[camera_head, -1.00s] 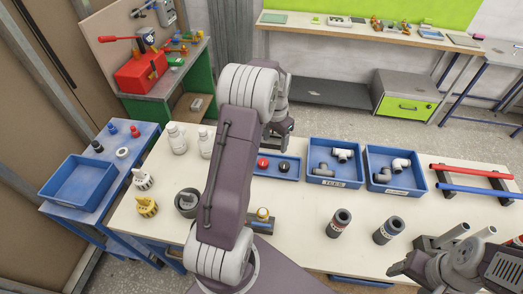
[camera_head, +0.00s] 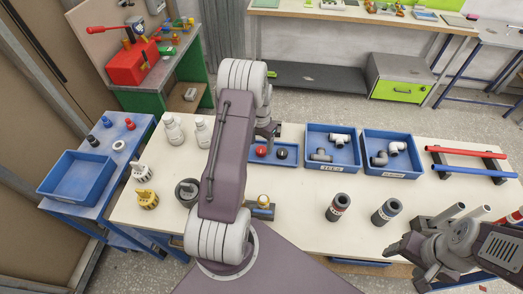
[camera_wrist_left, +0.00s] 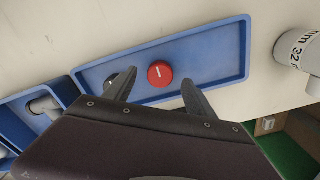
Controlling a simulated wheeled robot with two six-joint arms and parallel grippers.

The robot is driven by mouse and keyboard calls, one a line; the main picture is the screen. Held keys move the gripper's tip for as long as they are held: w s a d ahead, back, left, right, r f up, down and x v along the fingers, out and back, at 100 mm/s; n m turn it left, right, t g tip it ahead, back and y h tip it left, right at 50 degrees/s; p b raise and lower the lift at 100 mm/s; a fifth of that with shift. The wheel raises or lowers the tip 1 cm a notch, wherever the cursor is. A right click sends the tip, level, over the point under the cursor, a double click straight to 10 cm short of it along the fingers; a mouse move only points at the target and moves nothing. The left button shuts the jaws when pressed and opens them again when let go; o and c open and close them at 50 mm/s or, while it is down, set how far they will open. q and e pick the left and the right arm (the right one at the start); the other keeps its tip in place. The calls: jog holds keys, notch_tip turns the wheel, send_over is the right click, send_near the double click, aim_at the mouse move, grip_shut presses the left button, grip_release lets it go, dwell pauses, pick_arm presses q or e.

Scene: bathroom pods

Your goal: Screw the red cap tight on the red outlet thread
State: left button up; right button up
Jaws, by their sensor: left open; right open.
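The red cap (camera_head: 261,151) lies in a shallow blue tray at the middle of the table, with a black cap (camera_head: 282,153) to its right. In the left wrist view the red cap (camera_wrist_left: 160,74) shows a white mark on top, and the black cap (camera_wrist_left: 110,78) is partly hidden behind a finger. My left gripper (camera_wrist_left: 157,92) is open above the tray, its fingers either side of the red cap in that view; contact cannot be told. My right gripper (camera_head: 393,250) is open and empty at the front right.
Blue bins with grey and white elbows (camera_head: 332,167) (camera_head: 390,175) stand right of the tray. White bottles (camera_head: 173,131) stand to its left. A rack holds red and blue pipes (camera_head: 470,155). Bare tabletop (camera_head: 300,190) lies in front of the bins.

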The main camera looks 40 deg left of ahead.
aim_at(260, 150)
pick_arm(q)
notch_tip(260, 150, down, 3)
jog(key=shift+s+r, duration=0.1)
jog(key=shift+r, duration=0.1)
jog(key=shift+a+f, duration=0.15)
jog(key=shift+f, duration=0.15)
grip_shut()
jog(key=shift+r, duration=0.15)
